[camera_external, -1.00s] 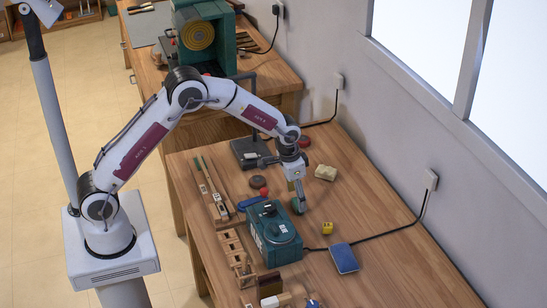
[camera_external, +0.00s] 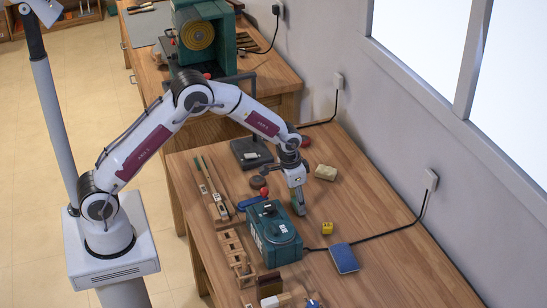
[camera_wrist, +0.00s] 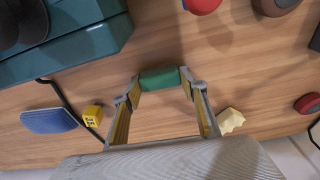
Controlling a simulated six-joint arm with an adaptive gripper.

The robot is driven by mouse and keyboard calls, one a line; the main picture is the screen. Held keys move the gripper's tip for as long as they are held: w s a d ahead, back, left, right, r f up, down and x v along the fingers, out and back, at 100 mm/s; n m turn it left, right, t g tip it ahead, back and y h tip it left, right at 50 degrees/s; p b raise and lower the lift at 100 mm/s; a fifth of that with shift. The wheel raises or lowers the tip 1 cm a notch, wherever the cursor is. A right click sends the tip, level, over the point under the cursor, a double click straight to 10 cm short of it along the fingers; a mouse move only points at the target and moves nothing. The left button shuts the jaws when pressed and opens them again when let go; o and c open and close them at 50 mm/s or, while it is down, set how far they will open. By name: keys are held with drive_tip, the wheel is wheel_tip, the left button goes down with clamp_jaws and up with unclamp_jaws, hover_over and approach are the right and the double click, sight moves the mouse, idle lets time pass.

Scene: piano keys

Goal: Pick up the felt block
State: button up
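A small green block (camera_wrist: 160,78), which I take as the felt block, lies on the wooden table. In the wrist view it sits between the fingertips of my gripper (camera_wrist: 161,88), with its two ends close to them. My fingers are spread apart at both sides of it; whether they touch it I cannot clearly tell. In the external view my gripper (camera_external: 298,208) points down at the table, just right of the teal box, and mostly hides the block.
The teal box (camera_external: 275,233) stands close at left. A yellow cube (camera_external: 327,228), a blue pad (camera_external: 344,258) and a cream lump (camera_external: 326,173) lie nearby. A black cable (camera_external: 385,235) crosses the table. The table's right front is clear.

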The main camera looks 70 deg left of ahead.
drive_tip(key=shift+r, duration=0.1)
idle(0.3)
wheel_tip(320, 180, up, 10)
idle(0.6)
drive_tip(key=shift+a, duration=0.1)
idle(0.4)
